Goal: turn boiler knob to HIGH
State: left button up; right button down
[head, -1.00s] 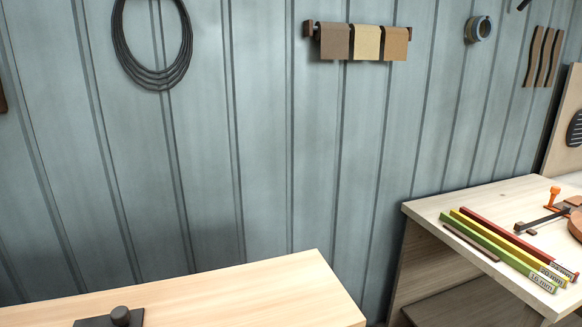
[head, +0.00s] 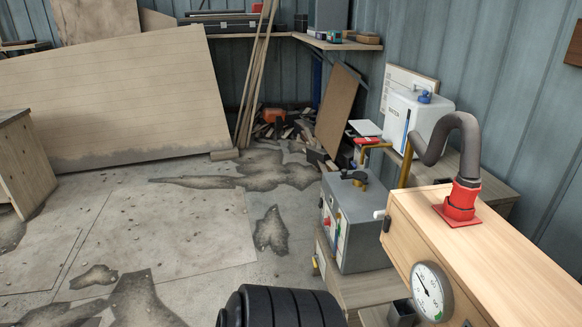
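The boiler appears to be a grey metal box (head: 360,225) right of centre in the head view, with a black fitting and a brass pipe on its top. Its left-facing side shows at a steep angle. A small red part (head: 327,222), perhaps the knob, sits on that side, close to a small green part. I cannot read any HIGH mark or the knob's setting. Neither of my grippers is in view.
A long wooden box (head: 466,238) with a red flange, grey hose and round gauge (head: 431,292) stands right of the boiler. A white water tank (head: 415,122) is behind. A large board (head: 130,100) leans at left. The stained concrete floor (head: 180,225) left of the boiler is open.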

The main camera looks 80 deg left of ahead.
aim_at(326, 221)
jog(key=u, duration=2.35)
jog(key=i+j+z, duration=0.1)
jog(key=i+j, duration=0.15)
jog(key=i, duration=0.2)
